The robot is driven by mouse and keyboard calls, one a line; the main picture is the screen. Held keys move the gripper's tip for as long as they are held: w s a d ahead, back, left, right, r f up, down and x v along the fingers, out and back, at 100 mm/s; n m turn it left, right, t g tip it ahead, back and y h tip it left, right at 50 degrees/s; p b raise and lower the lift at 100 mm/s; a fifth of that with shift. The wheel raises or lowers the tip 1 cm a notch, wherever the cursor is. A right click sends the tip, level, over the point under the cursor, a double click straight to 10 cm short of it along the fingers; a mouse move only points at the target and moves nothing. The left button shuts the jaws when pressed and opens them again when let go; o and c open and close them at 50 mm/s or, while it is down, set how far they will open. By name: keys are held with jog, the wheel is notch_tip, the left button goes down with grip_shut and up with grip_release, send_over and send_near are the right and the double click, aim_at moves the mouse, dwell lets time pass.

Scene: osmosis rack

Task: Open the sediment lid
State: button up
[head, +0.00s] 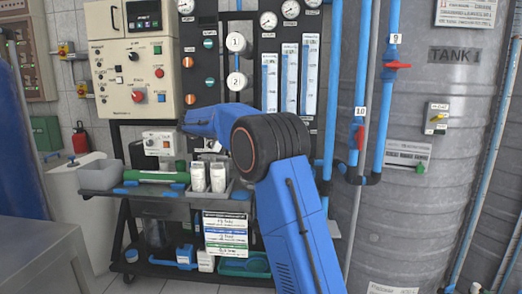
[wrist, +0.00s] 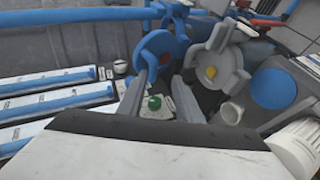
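No label reading "sediment" is legible in either view, so I cannot tell for sure which part is the sediment lid. In the wrist view a blue lobed, wheel-like part (wrist: 161,45) with a reddish centre lies just beyond my fingertips. A grey lobed part (wrist: 217,68) with a yellow centre is to its right. My gripper (wrist: 158,80) has its two grey fingers apart, with nothing visible held between them. A green button (wrist: 155,103) shows through the gap. In the head view my blue arm hides the gripper.
A cart shelf (head: 100,182) holds white bottles (head: 198,177) and a green cylinder (head: 155,176). Gauges and flow tubes (head: 290,80) are on the panel behind. Blue pipes (head: 376,90) and a large grey tank (head: 440,130) stand at right. A blue disc (wrist: 273,88) is right of the gripper.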

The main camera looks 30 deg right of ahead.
jog(key=v, duration=1.1)
jog(key=shift+w+a, duration=0.2)
jog(key=shift+a, duration=0.05)
jog(key=s+d+f+n+t+y, duration=0.1)
jog(key=s+f+n+y, duration=0.15)
jog(key=s, duration=0.95)
jog(key=s+d+f+n+t+y, duration=0.1)
jog(key=s+f+t+y, duration=0.15)
jog(key=s, duration=0.95)
jog(key=s+a+f+t+y, duration=0.1)
jog(key=s+a+f+y, duration=0.3)
jog(key=s+f, duration=0.6)
jog(key=s+a+f+t+y, duration=0.2)
jog(key=s+a+f+y, duration=0.2)
jog(key=s+f, duration=0.7)
jog(key=s, duration=0.6)
jog(key=shift+s+a, duration=0.15)
jog(key=shift+a, duration=0.15)
